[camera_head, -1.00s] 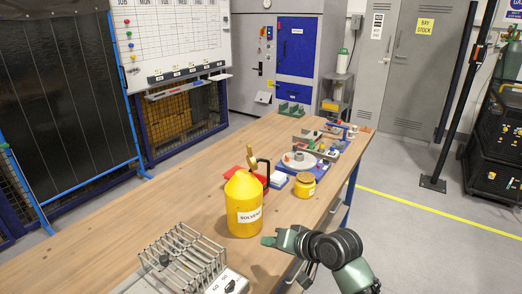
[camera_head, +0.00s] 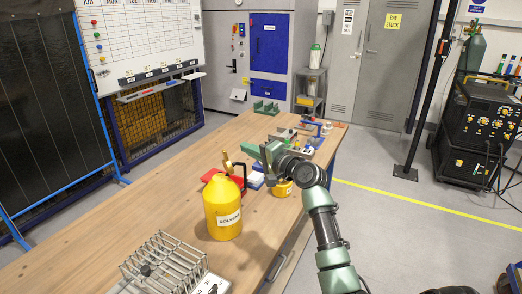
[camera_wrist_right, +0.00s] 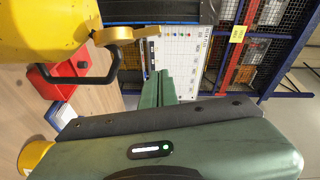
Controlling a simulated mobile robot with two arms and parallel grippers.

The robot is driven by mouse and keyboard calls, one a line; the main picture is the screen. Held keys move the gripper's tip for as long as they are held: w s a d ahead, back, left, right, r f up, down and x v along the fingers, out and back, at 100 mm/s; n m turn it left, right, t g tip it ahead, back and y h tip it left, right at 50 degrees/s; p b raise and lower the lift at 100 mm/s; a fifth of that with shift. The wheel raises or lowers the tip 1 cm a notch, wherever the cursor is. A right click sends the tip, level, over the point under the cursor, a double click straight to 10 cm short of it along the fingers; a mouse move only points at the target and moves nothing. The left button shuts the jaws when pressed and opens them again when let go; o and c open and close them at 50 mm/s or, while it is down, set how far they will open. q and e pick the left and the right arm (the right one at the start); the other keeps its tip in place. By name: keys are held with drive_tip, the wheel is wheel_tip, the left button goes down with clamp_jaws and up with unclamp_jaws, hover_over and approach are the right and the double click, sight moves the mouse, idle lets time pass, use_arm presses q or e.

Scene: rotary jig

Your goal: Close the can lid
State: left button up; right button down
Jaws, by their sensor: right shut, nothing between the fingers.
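The yellow solvent can (camera_head: 222,210) stands upright on the wooden bench, with its label facing me. Its brass-coloured lid (camera_head: 228,163) stands up at the top of the cone, so it looks open. The black handle (camera_head: 243,178) is on the can's right side. My right gripper (camera_head: 262,151) is shut and empty, above and to the right of the can, apart from the lid in the head view. In the right wrist view the can (camera_wrist_right: 45,28), lid (camera_wrist_right: 128,33) and handle (camera_wrist_right: 112,72) appear sideways, beside the closed fingers (camera_wrist_right: 160,88). My left gripper is out of view.
A wire rack (camera_head: 165,262) stands at the bench's near end. A red box (camera_head: 213,178) lies behind the can, and a yellow jar (camera_head: 283,189) sits partly hidden under my right arm. More fixtures stand further back. The bench left of the can is clear.

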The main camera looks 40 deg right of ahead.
sight(227, 163)
drive_tip(key=a, duration=0.1)
drive_tip(key=a+p, duration=0.1)
drive_tip(key=a, duration=0.2)
drive_tip(key=shift+w+f+p, duration=0.3)
drive_tip(key=shift+w+p, duration=0.05)
drive_tip(key=shift+p, duration=0.05)
drive_tip(key=shift+w, duration=0.2)
